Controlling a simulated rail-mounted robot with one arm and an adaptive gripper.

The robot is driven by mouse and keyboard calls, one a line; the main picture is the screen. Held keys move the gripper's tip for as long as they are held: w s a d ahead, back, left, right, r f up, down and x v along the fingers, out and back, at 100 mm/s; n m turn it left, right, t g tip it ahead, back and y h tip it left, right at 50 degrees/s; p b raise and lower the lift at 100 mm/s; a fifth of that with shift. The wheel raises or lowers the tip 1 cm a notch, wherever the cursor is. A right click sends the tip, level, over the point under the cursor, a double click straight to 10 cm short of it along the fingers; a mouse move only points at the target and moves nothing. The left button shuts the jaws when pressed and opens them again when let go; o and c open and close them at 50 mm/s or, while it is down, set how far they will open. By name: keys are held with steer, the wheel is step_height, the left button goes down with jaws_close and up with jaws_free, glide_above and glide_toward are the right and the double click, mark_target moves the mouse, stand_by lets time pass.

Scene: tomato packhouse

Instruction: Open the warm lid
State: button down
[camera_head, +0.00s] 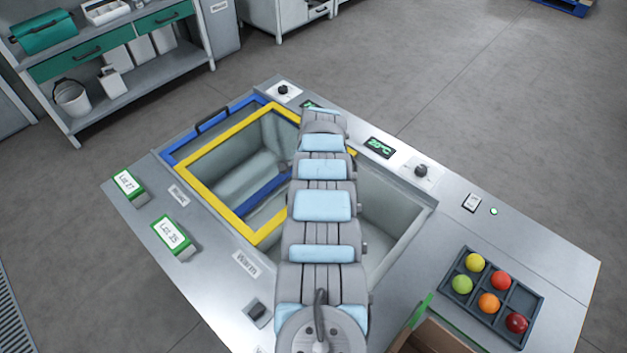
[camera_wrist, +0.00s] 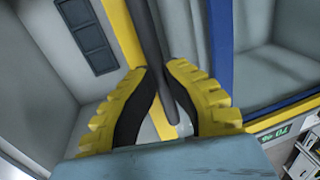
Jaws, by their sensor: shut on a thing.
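The yellow-framed clear lid (camera_head: 207,200) lies over the left basin, overlapping the blue-framed lid (camera_head: 180,152). Its right side runs under my arm. The right basin (camera_head: 395,215), on the side of the Warm label (camera_head: 245,263), is uncovered where I can see it. In the wrist view, my gripper (camera_wrist: 160,72) is shut on a dark grey bar (camera_wrist: 148,28), the lid's handle by its look, beside the yellow frame (camera_wrist: 124,35). The blue frame (camera_wrist: 221,45) is to the right there. My arm hides the gripper in the head view.
A green temperature display (camera_head: 380,147) and knobs line the back edge. Two green lot signs (camera_head: 172,236) stand at the left. A dark handle (camera_head: 211,121) rises from the blue lid.

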steer(key=shift+w+a+f, duration=0.2)
steer(key=shift+w+a, duration=0.1)
steer(key=shift+a, duration=0.05)
stand_by(0.3)
steer(key=c, duration=1)
jaws_free()
steer(key=shift+s+d, duration=0.1)
steer(key=shift+c, duration=0.2)
steer(key=shift+r, duration=0.1)
steer(key=shift+r, duration=0.1)
